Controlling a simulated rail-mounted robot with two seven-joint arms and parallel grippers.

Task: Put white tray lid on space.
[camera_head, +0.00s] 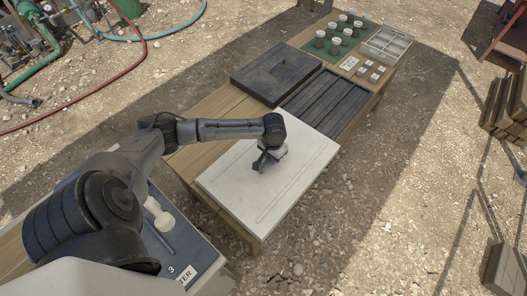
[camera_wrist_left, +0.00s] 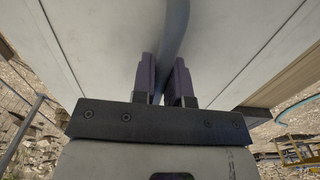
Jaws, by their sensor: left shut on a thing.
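The white tray lid (camera_head: 240,185) is a pale flat rectangle at the near end of the wooden table. My left gripper (camera_head: 263,164) is over its middle. In the left wrist view, the two dark fingers (camera_wrist_left: 165,78) are closed on the lid's raised grey handle (camera_wrist_left: 174,30), and the lid's white surface (camera_wrist_left: 95,40) fills most of the picture. I cannot tell whether the lid rests on something or hangs just above it. Whatever lies under it is hidden. My right gripper is not in view.
Beyond the lid are a dark ridged tray (camera_head: 327,102) and a dark lid with a handle (camera_head: 262,82). Further back stand several white-capped jars (camera_head: 337,38) and a compartment box (camera_head: 386,45). A strip of wooden table (camera_head: 205,148) is bare at the left.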

